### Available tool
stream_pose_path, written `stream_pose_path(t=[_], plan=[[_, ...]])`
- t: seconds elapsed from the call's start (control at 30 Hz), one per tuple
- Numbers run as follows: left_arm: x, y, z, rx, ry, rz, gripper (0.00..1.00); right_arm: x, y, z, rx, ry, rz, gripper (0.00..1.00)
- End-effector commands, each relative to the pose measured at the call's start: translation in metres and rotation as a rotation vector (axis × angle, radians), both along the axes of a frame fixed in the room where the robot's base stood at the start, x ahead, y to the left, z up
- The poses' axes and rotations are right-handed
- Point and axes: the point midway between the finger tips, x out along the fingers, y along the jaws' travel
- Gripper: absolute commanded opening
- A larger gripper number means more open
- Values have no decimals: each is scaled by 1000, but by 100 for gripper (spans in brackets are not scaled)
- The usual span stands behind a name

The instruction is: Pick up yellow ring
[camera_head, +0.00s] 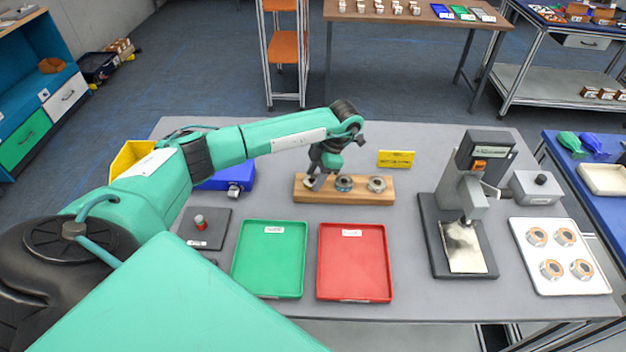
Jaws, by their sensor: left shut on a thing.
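A wooden block (335,198) stands at the back middle of the grey table and carries three metal rings in a row. The leftmost ring (309,183) is partly hidden by my left gripper (314,182), which points down and is shut on it at the block. The middle ring (343,184) looks teal and the right ring (377,184) looks grey-brown. The rings are small here, and I cannot tell clearly which one is yellow. My right gripper is out of view.
A green tray (269,262) and a red tray (354,265) lie in front of the block. A press-like machine (463,205) stands to the right, beside a white tray (530,279) with several rings. A yellow sign (396,159) stands behind the block.

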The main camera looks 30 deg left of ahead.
Motion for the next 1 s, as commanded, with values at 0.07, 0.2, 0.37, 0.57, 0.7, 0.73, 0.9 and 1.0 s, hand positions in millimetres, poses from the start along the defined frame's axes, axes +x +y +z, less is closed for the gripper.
stream_pose_path(t=[0.07, 0.2, 0.37, 0.57, 0.7, 0.73, 0.9, 1.0], plan=[[0, 0, 1, -1, -1, 0, 16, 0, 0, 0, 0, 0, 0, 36], [1, 0, 5, 0, -2, 1, 16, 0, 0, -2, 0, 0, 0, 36], [1, 0, 23, -1, -4, 0, 16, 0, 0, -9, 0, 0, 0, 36], [2, 1, 71, 2, -7, 0, 16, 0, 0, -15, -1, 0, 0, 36], [2, 1, 101, 3, -8, -1, 16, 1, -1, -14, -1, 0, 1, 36], [2, 1, 107, 3, -6, 0, 16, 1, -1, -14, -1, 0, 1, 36], [1, 1, 140, 2, -7, 0, 16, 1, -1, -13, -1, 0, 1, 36], [1, 1, 157, 2, -6, 0, 16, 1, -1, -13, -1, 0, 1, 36]])
